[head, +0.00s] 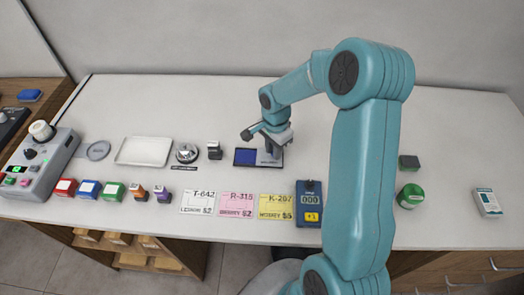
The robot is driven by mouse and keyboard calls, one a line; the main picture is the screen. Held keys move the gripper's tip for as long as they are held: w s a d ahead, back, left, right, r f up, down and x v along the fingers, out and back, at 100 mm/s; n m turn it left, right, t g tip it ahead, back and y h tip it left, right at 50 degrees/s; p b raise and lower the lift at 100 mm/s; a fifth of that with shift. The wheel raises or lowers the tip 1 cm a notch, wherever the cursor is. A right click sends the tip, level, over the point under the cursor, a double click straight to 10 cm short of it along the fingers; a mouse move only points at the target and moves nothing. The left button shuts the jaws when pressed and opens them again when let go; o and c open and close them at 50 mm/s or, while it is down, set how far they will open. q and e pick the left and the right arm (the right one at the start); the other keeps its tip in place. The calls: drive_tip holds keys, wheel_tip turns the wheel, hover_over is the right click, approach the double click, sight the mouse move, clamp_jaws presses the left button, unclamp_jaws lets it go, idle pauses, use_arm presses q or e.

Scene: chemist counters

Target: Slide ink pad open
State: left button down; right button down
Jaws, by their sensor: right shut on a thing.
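The ink pad (245,157) lies on the white counter near the middle of the head view. Its dark blue pad surface shows on the left, and a greyish lid part (268,160) shows at its right end under my gripper. My right gripper (270,148) points down at that right end and is shut on the lid. The fingertips are partly hidden by the wrist, so the exact contact is hard to see. My left gripper is not in view.
Left of the pad stand a small dark stamp (214,150), a round metal item (187,153) and a white tray (144,151). In front lie paper tags (236,204) and a blue counter device (309,204). A green tape roll (410,196) is at right. The back counter is clear.

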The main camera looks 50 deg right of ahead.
drive_tip(key=shift+w, duration=0.2)
drive_tip(key=c, duration=1)
unclamp_jaws()
drive_tip(key=shift+s, duration=0.1)
wheel_tip(320, 180, up, 16)
drive_tip(key=shift+r+b, duration=0.2)
drive_tip(key=shift+b, duration=0.35)
drive_tip(key=shift+s, duration=0.1)
